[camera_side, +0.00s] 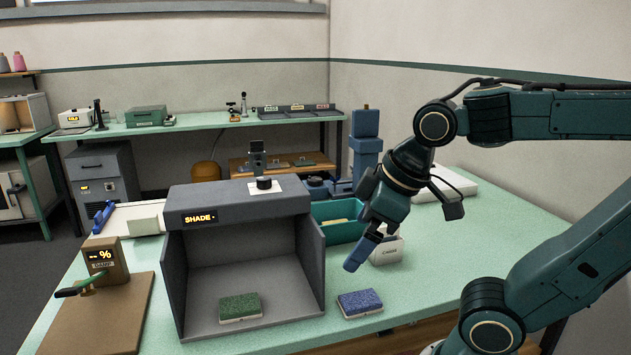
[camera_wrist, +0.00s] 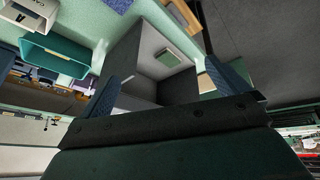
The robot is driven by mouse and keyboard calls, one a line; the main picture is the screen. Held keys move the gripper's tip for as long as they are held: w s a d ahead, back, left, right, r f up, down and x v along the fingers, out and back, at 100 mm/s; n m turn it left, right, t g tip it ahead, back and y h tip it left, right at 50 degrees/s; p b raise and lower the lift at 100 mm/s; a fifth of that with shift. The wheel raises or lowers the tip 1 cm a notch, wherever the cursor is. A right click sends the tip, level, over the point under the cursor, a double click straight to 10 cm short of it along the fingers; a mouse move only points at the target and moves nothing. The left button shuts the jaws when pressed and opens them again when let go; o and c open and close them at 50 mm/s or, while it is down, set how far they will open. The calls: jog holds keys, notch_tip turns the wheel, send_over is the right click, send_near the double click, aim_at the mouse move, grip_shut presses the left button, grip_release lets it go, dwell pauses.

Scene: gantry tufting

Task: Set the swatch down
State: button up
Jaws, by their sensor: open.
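A green swatch (camera_side: 240,306) lies on a pale backing on the floor of the grey shade box (camera_side: 176,290), near its open front. A blue swatch (camera_side: 360,302) lies on the table just right of the box. My gripper (camera_side: 363,254) is above the table behind the blue swatch, pointing down and tilted, apart from both swatches. In the wrist view my gripper (camera_wrist: 162,84) has its blue fingers spread wide with nothing between them. The green swatch (camera_wrist: 169,58) shows inside the box there, and the blue swatch (camera_wrist: 118,4) is cut by the top edge.
A small white labelled container (camera_side: 387,252) stands close behind my gripper. A brown damp meter (camera_side: 104,265) with a wooden board (camera_side: 95,320) is at the left. The table right of the blue swatch is clear.

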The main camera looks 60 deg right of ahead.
jog(key=s+m, duration=0.2)
jog(key=shift+s+f+m, duration=0.2)
jog(key=shift+s+m, duration=0.15)
jog(key=shift+m, duration=0.05)
jog(key=shift+w, duration=0.1)
